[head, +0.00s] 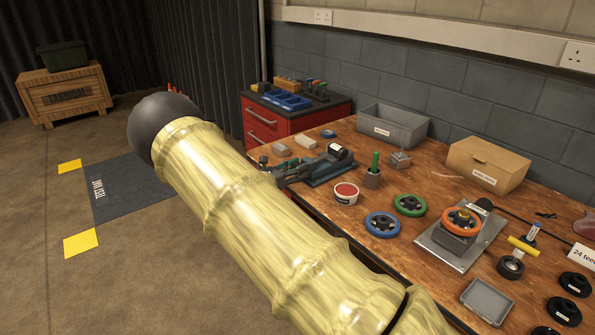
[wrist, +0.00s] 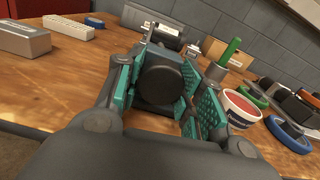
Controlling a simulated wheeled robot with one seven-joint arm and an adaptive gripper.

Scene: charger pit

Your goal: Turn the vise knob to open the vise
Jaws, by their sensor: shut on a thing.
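The blue-grey vise (head: 322,166) lies on the wooden workbench (head: 400,262) in the head view, beside my arm. Its dark round knob (wrist: 159,80) faces me in the wrist view. My gripper (wrist: 158,97) has its teal-padded fingers on both sides of the knob and is shut on it. The knob hides most of the vise behind it in the wrist view. In the head view my arm covers much of the area around the knob, so the grip is not clear there.
A red-topped tub (head: 346,192), a pot with a green handle (head: 373,175) and blue (head: 382,224) and green (head: 409,205) wheels stand to the right. A grey bin (head: 393,127) and cardboard box (head: 486,166) stand along the wall.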

